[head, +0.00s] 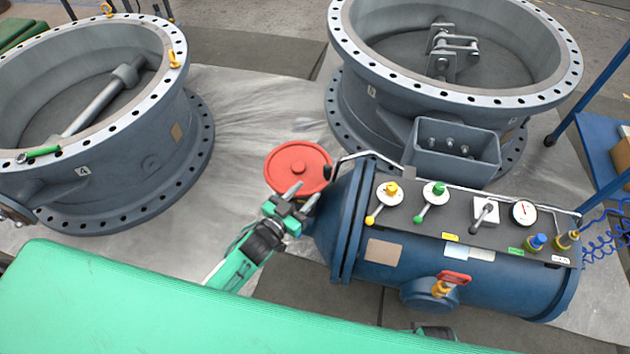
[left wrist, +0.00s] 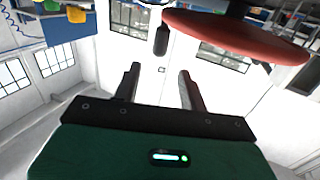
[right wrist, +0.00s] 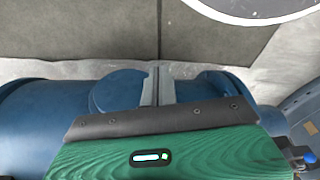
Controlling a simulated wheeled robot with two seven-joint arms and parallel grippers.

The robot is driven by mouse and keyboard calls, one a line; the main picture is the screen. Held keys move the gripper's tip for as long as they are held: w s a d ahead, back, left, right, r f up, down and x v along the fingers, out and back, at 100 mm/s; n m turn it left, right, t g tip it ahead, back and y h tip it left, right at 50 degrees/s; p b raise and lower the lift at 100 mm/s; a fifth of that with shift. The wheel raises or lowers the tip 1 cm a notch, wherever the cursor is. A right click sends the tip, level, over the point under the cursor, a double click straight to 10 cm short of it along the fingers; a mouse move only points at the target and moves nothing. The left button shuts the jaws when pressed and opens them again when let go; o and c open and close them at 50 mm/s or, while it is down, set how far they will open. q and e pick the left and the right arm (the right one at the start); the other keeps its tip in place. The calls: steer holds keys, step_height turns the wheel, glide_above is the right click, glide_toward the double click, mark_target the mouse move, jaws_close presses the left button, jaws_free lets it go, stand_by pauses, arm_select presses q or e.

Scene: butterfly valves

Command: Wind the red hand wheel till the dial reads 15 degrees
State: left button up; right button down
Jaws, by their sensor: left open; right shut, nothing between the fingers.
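The red hand wheel (head: 298,168) is a round disc at the left end of the blue cylinder. My left gripper (head: 302,193) is open at the wheel's near edge, its fingers overlapping the wheel in the head view. In the left wrist view the wheel's red rim (left wrist: 240,38) is above the open fingers (left wrist: 158,78), with a dark knob (left wrist: 161,40) beside it; nothing is between the fingers. A white round dial (head: 524,212) is on the cylinder's top panel; its reading is too small to tell. My right gripper (right wrist: 158,86) is shut and empty above the blue cylinder.
The blue cylinder (head: 400,282) carries yellow (head: 390,190) and green (head: 433,190) levers and a red-handled valve (head: 454,279). Large grey flanged valve bodies stand at left (head: 193,140) and behind (head: 390,110). A blue frame (head: 603,150) is at right. Pale floor is clear left of the wheel.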

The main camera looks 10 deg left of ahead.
arm_select(q)
steer(key=shift+v, duration=1.15)
